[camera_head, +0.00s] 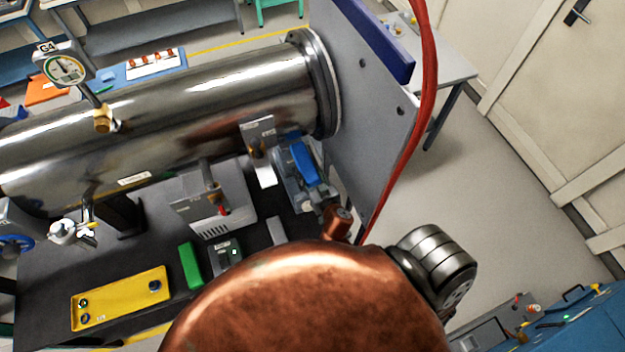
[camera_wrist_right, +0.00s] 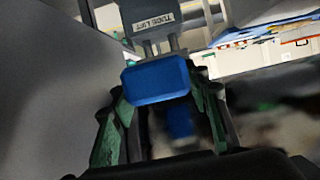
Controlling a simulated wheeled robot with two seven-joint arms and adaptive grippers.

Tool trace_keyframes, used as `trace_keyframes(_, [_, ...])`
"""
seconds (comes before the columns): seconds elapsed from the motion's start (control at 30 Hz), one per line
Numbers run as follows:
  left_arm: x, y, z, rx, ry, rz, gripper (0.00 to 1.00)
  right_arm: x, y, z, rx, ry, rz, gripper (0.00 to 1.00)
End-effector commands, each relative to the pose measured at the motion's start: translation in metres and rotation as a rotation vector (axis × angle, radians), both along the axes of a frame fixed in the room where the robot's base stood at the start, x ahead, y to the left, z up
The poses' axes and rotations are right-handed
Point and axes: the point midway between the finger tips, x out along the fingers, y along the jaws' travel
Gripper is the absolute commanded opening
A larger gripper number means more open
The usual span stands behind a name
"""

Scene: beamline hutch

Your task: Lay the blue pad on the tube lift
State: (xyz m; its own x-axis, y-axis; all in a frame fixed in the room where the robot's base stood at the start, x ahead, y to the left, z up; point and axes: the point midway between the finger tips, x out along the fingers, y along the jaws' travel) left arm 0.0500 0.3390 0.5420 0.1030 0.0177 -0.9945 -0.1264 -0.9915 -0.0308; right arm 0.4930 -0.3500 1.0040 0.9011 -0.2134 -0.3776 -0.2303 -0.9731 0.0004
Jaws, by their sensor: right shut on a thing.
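The blue pad (camera_wrist_right: 157,80) is in the jaws of my right gripper (camera_wrist_right: 160,112), between its green-lined fingers in the right wrist view. In the head view, the blue pad (camera_head: 303,162) shows near the right end of the steel tube, with the grey right gripper (camera_head: 300,182) around it. The tube lift (camera_wrist_right: 160,20) is a grey labelled block with two rods below it, just beyond the pad in the right wrist view. I cannot tell whether pad and lift touch. My left gripper is not in view.
The large steel tube (camera_head: 180,105) crosses the head view and ends at an upright grey plate (camera_head: 365,110). A red cable (camera_head: 425,80) hangs beside it. A yellow tray (camera_head: 120,290), a green block (camera_head: 190,265) and a grey box (camera_head: 215,208) crowd the dark bench.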

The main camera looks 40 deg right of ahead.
Motion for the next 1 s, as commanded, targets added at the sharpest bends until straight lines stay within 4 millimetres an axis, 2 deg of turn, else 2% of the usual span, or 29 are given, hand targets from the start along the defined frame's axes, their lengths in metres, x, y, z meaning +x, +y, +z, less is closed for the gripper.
trace_keyframes(1.0, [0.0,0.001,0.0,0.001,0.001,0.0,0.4,0.075,-0.018,0.0,-0.002,-0.004,0.002,0.04])
